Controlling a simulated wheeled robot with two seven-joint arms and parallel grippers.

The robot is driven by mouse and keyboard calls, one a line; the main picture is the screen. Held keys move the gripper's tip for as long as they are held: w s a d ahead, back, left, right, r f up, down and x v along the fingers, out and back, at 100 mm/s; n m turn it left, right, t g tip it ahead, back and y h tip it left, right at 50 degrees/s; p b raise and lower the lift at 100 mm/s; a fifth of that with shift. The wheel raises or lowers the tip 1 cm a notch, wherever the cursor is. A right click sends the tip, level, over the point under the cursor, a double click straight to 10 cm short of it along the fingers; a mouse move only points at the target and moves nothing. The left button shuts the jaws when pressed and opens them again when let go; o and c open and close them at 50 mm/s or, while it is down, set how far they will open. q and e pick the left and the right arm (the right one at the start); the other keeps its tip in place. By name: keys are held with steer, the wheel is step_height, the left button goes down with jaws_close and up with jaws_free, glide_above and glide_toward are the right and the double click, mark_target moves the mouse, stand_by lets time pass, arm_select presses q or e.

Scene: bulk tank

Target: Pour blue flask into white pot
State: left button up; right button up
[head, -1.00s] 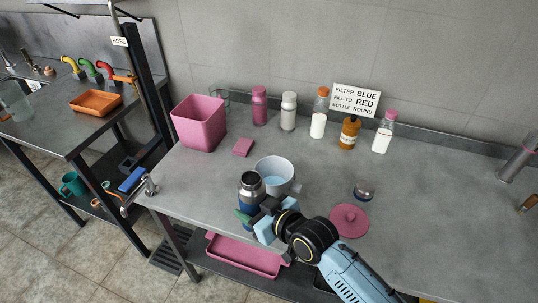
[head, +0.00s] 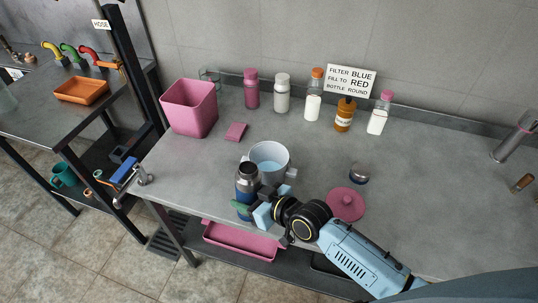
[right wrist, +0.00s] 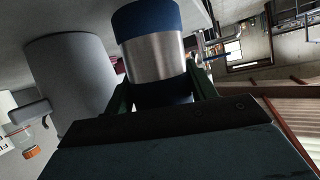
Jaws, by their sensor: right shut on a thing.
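The blue flask (head: 246,184) has a steel band and a dark open top. It stands about upright at the front left of the white pot (head: 284,176), near the table's front edge. My right gripper (head: 251,207) is shut on it, and the green fingers (right wrist: 163,92) sit on both sides of its body in the right wrist view. There the flask (right wrist: 154,55) shows its steel band and blue end, with the pot (right wrist: 68,85) close beside it. The pot is open and holds light blue liquid. I cannot tell whether flask and pot touch. My left gripper is out of view.
A pink round lid (head: 346,205) and a small steel-and-dark cap (head: 359,174) lie right of the pot. A pink bin (head: 190,108) and pink sponge (head: 236,132) are at the left. Several bottles and a sign (head: 350,81) line the back. The table's right side is mostly clear.

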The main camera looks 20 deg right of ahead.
mark_target(237, 188)
steer(key=shift+r+m, duration=0.2)
steer(key=shift+m, duration=0.1)
steer(key=shift+m+g+y+b, duration=0.5)
steer(key=shift+m+g, duration=0.1)
steer(key=shift+w+r+m, duration=0.1)
steer(key=shift+r+m, duration=0.2)
steer(key=shift+r, duration=0.35)
steer(key=shift+w+d+r+m+g+y+p, duration=0.15)
steer(key=shift+r+m+g+y+p, duration=0.35)
steer(key=shift+r+m+g, duration=0.3)
steer(key=shift+s+a+r+m+g+y+p, duration=0.1)
steer(key=shift+s+r+m+g+y+p, duration=0.1)
steer(key=shift+r+m, duration=0.15)
steer(key=shift+s+a+r+m+g+y+p, duration=0.1)
steer(key=shift+r+m+y, duration=0.15)
steer(key=shift+r, duration=0.1)
steer(key=shift+f, duration=0.15)
steer(key=shift+s+a+m, duration=0.2)
steer(key=shift+m, duration=0.1)
steer(key=shift+s+a+m+g+y+b, duration=0.25)
steer(key=shift+m+g+y+b, duration=0.05)
steer(key=shift+m+g+y, duration=0.35)
steer(key=shift+r+m+y+p, duration=0.4)
steer(key=shift+r+m+p, duration=0.2)
steer(key=shift+r, duration=0.25)
